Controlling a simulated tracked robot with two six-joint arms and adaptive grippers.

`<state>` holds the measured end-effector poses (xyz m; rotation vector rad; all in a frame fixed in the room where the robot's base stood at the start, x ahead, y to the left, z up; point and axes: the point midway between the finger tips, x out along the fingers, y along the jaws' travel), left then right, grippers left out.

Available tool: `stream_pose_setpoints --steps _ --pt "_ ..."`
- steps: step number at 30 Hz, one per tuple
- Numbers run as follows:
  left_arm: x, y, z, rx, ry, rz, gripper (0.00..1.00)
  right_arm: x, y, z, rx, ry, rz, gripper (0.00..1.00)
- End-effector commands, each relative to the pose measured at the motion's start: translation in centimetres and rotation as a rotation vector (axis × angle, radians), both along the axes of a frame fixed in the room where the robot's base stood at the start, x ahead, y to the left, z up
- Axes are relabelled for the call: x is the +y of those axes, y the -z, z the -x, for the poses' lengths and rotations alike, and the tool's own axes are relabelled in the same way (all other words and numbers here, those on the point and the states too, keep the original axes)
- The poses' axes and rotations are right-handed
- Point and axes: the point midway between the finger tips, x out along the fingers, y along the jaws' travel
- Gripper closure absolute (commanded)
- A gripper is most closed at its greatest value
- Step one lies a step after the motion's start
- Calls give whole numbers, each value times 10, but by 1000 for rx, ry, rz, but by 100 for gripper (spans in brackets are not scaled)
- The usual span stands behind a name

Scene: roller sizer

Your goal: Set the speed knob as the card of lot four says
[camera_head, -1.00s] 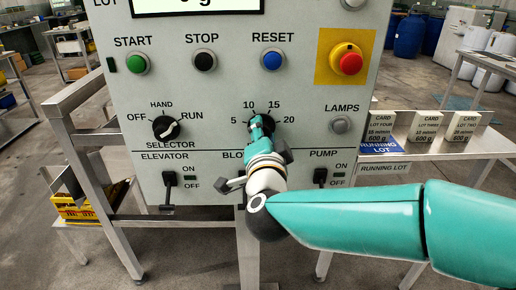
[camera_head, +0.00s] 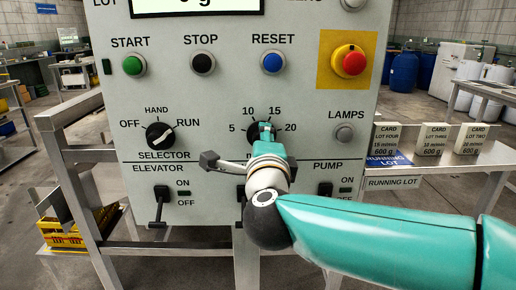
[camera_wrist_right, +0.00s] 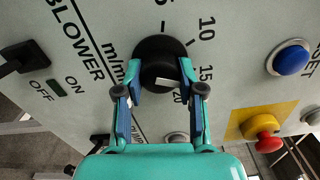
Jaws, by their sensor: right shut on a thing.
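The black speed knob (camera_wrist_right: 160,55) sits on the grey panel, with marks 5, 10, 15 and 20 around it. My right gripper (camera_wrist_right: 161,74) is shut on the knob, one finger on each side. A pale pointer mark on the knob shows between the fingers, near the 20 in the wrist view; its exact setting is hard to tell. In the head view my right gripper (camera_head: 264,131) covers most of the knob. The card of lot four (camera_head: 387,143) stands on the right shelf and appears to read 15 m/min, 600 g. My left gripper is out of view.
Above the knob are the green START (camera_head: 133,65), black STOP (camera_head: 203,62) and blue RESET (camera_head: 273,62) buttons. A red emergency button (camera_head: 351,61) is at upper right. The selector (camera_head: 160,135) is at left, and the elevator (camera_head: 161,200) and pump (camera_head: 325,192) switches are below.

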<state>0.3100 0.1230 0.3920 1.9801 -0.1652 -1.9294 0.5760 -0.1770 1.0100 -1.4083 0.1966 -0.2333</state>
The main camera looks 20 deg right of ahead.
Motion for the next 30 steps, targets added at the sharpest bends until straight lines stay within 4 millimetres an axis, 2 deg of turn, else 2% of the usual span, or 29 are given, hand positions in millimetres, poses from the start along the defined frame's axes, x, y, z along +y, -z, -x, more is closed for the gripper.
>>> stream_pose_setpoints --steps 15,16,19,20,30 --pt "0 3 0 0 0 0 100 0 4 0 2 3 -24 97" --pt "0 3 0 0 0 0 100 0 4 0 2 3 -23 57" --pt "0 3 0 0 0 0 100 0 4 0 1 2 -22 40" --pt "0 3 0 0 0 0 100 0 3 0 1 2 -22 37" --pt "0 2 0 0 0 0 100 1 1 1 -3 -1 -21 37"
